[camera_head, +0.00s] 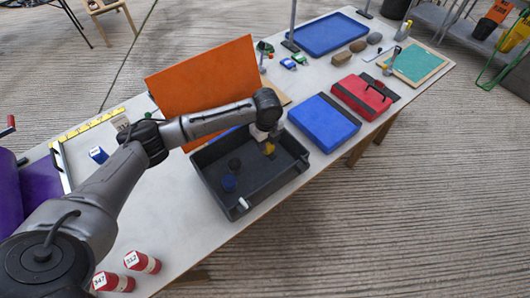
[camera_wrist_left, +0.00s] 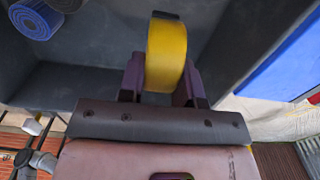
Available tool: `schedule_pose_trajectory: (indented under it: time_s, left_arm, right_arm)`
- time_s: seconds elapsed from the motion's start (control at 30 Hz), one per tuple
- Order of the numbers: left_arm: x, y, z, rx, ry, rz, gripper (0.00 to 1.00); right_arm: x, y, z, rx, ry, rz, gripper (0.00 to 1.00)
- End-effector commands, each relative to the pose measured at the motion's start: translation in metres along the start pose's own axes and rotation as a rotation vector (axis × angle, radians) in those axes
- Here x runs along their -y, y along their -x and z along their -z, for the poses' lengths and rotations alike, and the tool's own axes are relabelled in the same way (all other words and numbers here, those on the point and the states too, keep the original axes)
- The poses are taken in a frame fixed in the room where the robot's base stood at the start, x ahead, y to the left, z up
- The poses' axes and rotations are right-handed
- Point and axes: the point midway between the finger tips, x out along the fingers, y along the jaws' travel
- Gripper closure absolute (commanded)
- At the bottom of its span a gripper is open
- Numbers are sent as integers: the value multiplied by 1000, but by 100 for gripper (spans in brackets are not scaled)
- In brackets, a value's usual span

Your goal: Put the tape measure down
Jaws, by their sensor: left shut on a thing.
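The yellow tape measure (camera_wrist_left: 166,55) is held between the fingers of my left gripper (camera_wrist_left: 160,85), one finger on each side. In the head view the tape measure (camera_head: 268,149) shows as a small yellow patch at the far right part of the dark grey bin (camera_head: 212,185). My left gripper (camera_head: 262,136) is above it, partly hidden by my arm. The bin's walls and floor show around the tape measure in the wrist view; I cannot tell whether it touches the floor. My right gripper is not in view.
A blue roll (camera_head: 229,183) and a black roll (camera_head: 235,164) are in the bin's left part. An orange panel (camera_head: 205,80) stands behind the bin. A blue case (camera_head: 324,122) lies right of it. The bin's front middle is clear.

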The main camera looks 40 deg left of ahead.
Motion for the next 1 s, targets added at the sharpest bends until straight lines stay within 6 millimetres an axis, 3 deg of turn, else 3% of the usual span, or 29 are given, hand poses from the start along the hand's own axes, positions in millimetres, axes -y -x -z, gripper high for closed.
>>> schedule_pose_trajectory:
  time_s: [0.17,0.43,0.9,0.93,1.0]
  left_arm:
    - [0,-12,0,-1,1,1,98]
    - [0,-50,1,0,1,1,98]
    - [0,-54,0,-1,1,1,98]
    - [0,-55,0,0,0,1,66]
    - [0,-55,0,0,0,1,59]
  right_arm:
    - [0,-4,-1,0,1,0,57]
    - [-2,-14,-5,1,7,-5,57]
    - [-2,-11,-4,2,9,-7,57]
    - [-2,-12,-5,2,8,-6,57]
    - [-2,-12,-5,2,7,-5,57]
